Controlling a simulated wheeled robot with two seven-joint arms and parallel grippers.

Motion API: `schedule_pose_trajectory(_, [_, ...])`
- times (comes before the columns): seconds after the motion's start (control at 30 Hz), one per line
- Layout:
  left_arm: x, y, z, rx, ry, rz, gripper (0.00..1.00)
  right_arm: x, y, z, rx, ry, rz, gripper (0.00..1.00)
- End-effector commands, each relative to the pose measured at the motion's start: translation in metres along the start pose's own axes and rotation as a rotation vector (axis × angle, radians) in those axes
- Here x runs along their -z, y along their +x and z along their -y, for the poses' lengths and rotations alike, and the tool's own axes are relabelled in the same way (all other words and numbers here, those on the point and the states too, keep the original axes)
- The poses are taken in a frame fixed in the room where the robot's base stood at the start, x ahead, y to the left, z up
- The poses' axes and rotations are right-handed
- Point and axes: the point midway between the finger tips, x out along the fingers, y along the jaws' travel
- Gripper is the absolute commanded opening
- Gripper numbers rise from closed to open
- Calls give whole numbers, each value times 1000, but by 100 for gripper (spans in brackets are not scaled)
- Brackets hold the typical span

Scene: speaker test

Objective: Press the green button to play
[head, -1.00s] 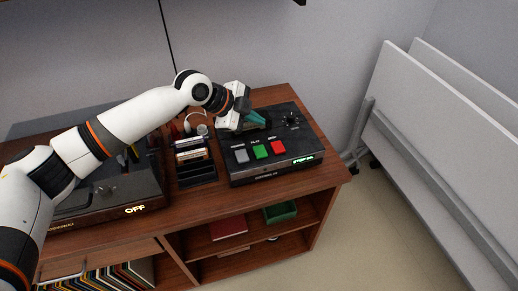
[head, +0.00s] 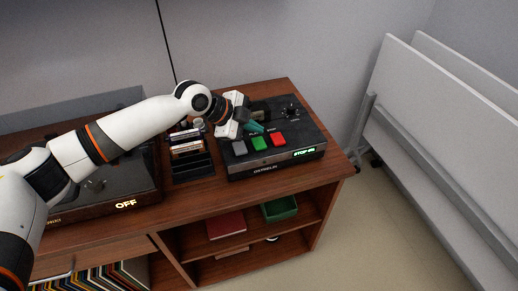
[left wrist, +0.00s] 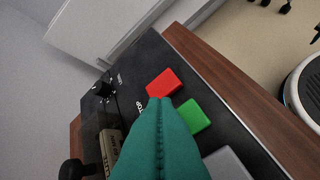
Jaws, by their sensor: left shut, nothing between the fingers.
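The black player (head: 302,135) stands on the wooden cabinet. Its green button (head: 260,143) sits between a grey button (head: 239,148) and a red button (head: 278,139). Its display at the right reads "STOP" with further characters that are hard to read. My left gripper (head: 259,130) is shut and empty, its teal fingers just behind the green button in the head view. In the left wrist view the shut fingers (left wrist: 160,112) partly cover the space beside the green button (left wrist: 194,117) and reach toward the red button (left wrist: 164,84). I cannot tell whether they touch anything. My right gripper is not in view.
A cassette rack (head: 193,165) stands left of the player. A turntable (head: 90,200) with an "OFF" display is further left. A green box (head: 280,209) and a red book (head: 226,225) lie on the shelf below. White panels (head: 440,120) lean at the right.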

Motion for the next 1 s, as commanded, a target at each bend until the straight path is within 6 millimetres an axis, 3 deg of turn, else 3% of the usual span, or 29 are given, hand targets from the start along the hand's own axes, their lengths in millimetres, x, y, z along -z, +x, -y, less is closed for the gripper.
schedule_pose_trajectory(0.2, [10, 15, 11, 0, 0, 1, 0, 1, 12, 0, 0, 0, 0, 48])
schedule_pose_trajectory(1.0, [11, 16, 11, 1, 0, 1, 0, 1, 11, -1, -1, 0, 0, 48])
